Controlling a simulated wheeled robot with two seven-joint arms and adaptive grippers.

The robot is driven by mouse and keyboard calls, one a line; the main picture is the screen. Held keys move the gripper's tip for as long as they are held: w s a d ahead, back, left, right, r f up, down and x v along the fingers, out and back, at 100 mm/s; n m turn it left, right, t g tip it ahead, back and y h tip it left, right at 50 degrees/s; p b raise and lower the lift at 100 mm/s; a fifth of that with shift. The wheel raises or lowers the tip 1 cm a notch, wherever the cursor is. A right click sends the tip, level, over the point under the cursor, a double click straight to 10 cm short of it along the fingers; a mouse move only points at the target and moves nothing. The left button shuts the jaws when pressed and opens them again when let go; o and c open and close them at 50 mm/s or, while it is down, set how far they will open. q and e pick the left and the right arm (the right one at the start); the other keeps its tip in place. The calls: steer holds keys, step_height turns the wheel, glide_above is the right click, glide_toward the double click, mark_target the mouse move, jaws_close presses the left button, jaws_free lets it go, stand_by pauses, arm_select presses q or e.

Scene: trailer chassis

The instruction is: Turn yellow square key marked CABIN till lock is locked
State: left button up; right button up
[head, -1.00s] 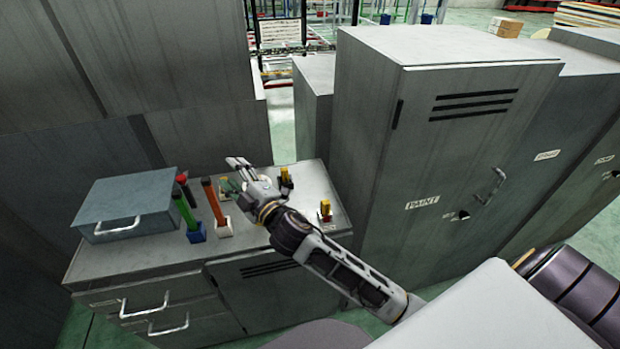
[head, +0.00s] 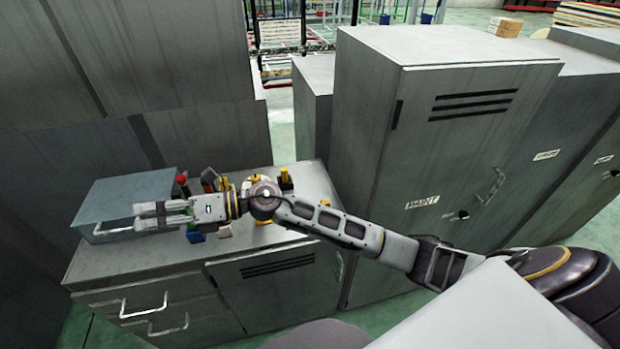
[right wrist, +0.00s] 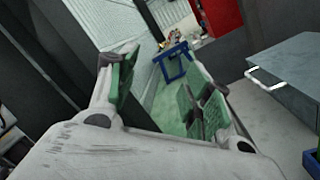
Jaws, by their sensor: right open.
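A yellow-topped key (head: 286,178) stands on the low cabinet's top, just behind my right arm. Whether it is the one marked CABIN cannot be read. Other yellow bits show beside my arm, mostly hidden. My right gripper (head: 142,216) is open and empty, pointing left in front of the grey-blue box. Its spread fingers with green pads also show in the right wrist view (right wrist: 160,92), with no key between them. A tall grey cabinet (head: 400,150) has a dark lock (head: 460,215) beside its handle. Its label seems to read MAINT. My left gripper is out of view.
The grey-blue box (head: 125,190) with a handle stands on the low cabinet (head: 90,262). A red-topped item (head: 182,183) and a blue base (head: 194,236) are partly hidden by my gripper. More tall cabinets (head: 545,185) stand at the right.

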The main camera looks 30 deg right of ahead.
step_height(320, 180, down, 3)
steer(key=s+n+g+h, duration=0.1)
steer(key=n+g+h, duration=0.1)
steer(key=n+g, duration=0.1)
steer(key=n+g+h, duration=0.2)
steer(key=n+h, duration=0.4)
steer(key=h, duration=1.5)
glide_toward(324, 201)
steer(key=v, duration=0.3)
steer(key=shift+s+a+f, duration=0.1)
steer(key=shift+s+f, duration=0.1)
steer(key=shift+f, duration=0.15)
steer(key=shift+d+b+x, duration=0.2)
steer(key=shift+b+x, duration=3.05)
steer(key=shift+x, duration=3.55)
steer(key=shift+w, duration=0.1)
